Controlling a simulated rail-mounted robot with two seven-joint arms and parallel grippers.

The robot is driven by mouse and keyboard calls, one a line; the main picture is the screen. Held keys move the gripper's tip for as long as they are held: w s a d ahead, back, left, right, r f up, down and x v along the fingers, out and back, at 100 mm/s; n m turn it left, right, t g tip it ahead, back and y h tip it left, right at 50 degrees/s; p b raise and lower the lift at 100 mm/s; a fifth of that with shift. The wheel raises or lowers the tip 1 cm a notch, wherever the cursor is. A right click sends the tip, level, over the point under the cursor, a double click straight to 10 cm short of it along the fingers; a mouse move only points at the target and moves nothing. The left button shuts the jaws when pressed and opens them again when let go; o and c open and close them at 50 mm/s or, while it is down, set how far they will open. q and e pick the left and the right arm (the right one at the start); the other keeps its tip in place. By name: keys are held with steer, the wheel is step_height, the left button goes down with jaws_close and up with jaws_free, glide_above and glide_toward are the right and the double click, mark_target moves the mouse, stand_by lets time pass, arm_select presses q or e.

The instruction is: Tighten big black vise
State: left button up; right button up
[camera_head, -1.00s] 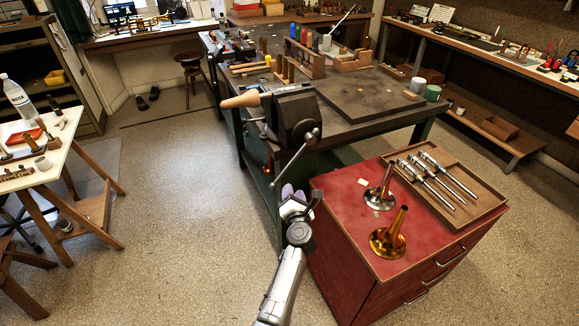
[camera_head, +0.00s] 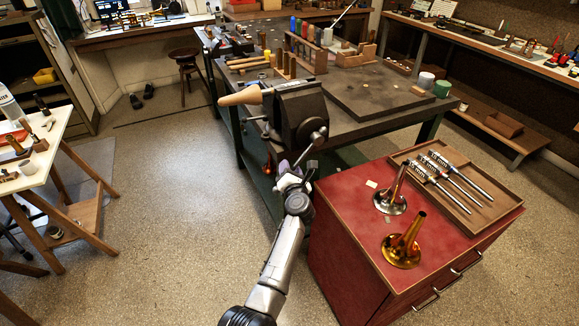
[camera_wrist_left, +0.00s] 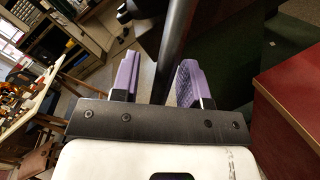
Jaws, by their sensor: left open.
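The big black vise (camera_head: 300,112) is mounted at the near corner of the dark workbench, with a pale wooden cone (camera_head: 241,97) sticking out to its left. Its metal handle bar (camera_head: 309,149) slants down from the screw at the front. My left gripper (camera_head: 292,169) is just below the vise, at the lower part of the bar. In the left wrist view the open purple fingers (camera_wrist_left: 157,72) stand on either side of the dark handle bar (camera_wrist_left: 175,45), with gaps showing. Whether the bar lies fully between them in depth is unclear. My right gripper is not in view.
A red cabinet (camera_head: 350,215) stands right of my left arm, with a silver mouthpiece-shaped horn part (camera_head: 391,199), a brass one (camera_head: 404,246) and a wooden tray (camera_head: 492,214) on top. The workbench (camera_head: 380,112) is behind. Open floor lies to the left.

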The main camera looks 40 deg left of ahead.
arm_select(q)
steer(key=shift+w+a, duration=0.3)
jaws_close()
stand_by(0.4)
